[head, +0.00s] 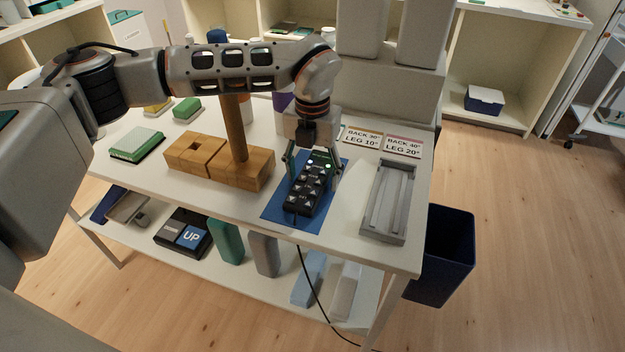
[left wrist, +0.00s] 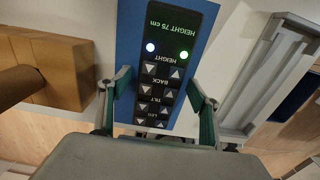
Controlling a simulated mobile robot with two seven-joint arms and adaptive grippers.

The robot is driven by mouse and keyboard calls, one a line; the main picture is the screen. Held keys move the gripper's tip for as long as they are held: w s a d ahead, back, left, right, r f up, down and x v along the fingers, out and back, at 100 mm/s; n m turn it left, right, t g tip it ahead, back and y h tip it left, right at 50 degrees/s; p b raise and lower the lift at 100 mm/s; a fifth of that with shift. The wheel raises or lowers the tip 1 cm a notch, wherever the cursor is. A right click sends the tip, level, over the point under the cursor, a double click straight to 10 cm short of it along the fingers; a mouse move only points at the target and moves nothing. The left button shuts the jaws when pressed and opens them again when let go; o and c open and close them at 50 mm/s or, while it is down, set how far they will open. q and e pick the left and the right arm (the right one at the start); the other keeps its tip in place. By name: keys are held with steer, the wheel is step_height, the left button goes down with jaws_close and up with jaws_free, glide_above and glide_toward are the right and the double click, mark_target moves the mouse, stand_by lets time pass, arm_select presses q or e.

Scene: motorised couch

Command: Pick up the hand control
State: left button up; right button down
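The hand control (head: 309,190) is a black handset with several arrow buttons, a lit green lamp and a white one. It lies on a blue mat (head: 278,207) on the white table, its cable hanging over the front edge. In the left wrist view the hand control (left wrist: 165,75) has a display reading HEIGHT 75 cm. My left gripper (head: 313,172) is over it, pointing down. Its fingers (left wrist: 160,98) are spread on either side of the handset, with a visible gap at each side in the left wrist view. My right gripper is not in view.
A wooden block with an upright post (head: 237,130) stands left of the mat, under my left arm. A grey tray (head: 388,202) lies to the right. Two label cards (head: 402,145) are behind it. A dark blue bin (head: 445,255) stands on the floor at right.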

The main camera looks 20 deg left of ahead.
arm_select(q)
steer(key=c, duration=1)
steer(key=shift+o, duration=0.2)
steer(key=shift+r, duration=0.1)
